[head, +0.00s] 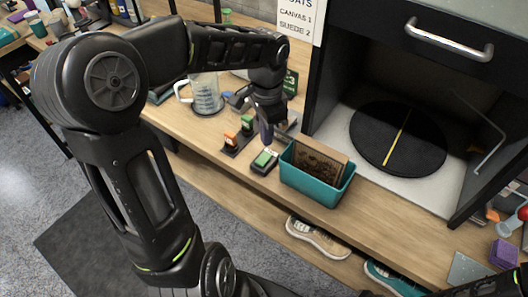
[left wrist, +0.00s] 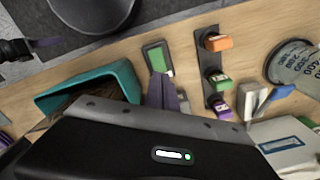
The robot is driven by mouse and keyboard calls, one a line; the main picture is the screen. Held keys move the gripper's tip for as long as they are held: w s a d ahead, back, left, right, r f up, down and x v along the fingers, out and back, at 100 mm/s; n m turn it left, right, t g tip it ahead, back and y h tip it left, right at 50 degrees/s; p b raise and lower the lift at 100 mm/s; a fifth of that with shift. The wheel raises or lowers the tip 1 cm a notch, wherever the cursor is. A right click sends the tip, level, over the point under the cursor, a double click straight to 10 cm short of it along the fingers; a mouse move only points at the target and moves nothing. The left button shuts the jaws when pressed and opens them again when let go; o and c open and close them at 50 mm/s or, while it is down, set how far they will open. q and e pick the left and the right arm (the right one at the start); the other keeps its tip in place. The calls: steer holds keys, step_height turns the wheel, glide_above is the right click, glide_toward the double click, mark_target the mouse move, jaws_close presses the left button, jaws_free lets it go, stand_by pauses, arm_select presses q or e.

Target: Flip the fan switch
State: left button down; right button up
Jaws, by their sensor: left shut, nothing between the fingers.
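A single rocker switch with a green top (head: 264,160) sits in a dark housing on the wooden bench, just left of the teal bin. It also shows in the left wrist view (left wrist: 158,60). No label naming it the fan switch is readable. My left gripper (head: 267,142) points down just behind this switch, with its fingers shut and empty. In the left wrist view the narrow closed fingers (left wrist: 161,84) end at the switch's near edge; I cannot tell whether they touch it.
A dark strip with orange, green and purple switches (left wrist: 212,75) lies beside the single switch. A teal bin (head: 318,190) holding brown boards stands on its other side. A measuring jug (head: 207,96) stands behind. A black booth with a round turntable (head: 398,140) is at right.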

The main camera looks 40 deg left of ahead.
arm_select(q)
steer(key=shift+r+p, duration=0.5)
steer(key=shift+r, duration=0.45)
